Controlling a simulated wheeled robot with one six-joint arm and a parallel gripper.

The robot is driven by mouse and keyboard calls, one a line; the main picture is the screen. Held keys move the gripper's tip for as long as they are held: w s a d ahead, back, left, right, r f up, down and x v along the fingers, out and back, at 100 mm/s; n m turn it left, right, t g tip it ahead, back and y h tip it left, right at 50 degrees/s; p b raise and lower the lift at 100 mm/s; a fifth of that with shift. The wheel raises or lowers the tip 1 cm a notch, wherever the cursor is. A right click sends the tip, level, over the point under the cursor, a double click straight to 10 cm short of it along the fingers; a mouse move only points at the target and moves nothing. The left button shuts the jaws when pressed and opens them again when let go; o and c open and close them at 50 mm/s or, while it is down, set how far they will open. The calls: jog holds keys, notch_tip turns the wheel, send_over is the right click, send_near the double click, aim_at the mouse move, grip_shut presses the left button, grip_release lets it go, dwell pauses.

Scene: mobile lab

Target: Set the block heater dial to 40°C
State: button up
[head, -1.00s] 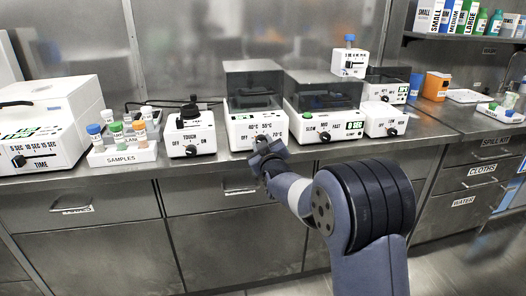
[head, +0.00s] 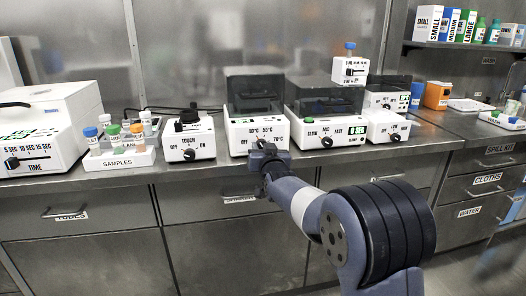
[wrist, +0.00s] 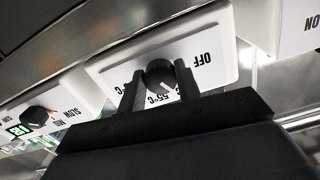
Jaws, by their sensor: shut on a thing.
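The block heater (head: 240,136) is a white box with a dark transparent lid, standing on the steel bench. Its front carries the labels OFF, 40°C, 55°C and 70°C around a black dial (wrist: 160,73). My gripper (head: 262,148) is at the dial, and in the wrist view my gripper (wrist: 158,82) has one finger on each side of it, shut on it. The wrist view is upside down. The dial's white pointer line slants to the lower right there, between OFF and 55°C. My right finger seems to hide the 40°C label.
A touch-switch mixer (head: 190,145) stands left of the heater, and a lidded device with SLOW, MID and FAST labels (head: 325,130) stands close on its right. A samples rack (head: 118,160) and a timer box (head: 45,130) are further left. Drawers (head: 85,230) lie below the bench edge.

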dwell(0.3)
jog(key=o, duration=1)
jog(key=p+v, duration=0.1)
jog(key=v, duration=0.9)
jog(key=shift+s+d, duration=0.1)
jog(key=shift+s, duration=0.3)
jog(key=shift+w, duration=0.1)
jog(key=b+x, duration=0.1)
jog(key=x, duration=0.9)
jog(key=shift+w, duration=0.35)
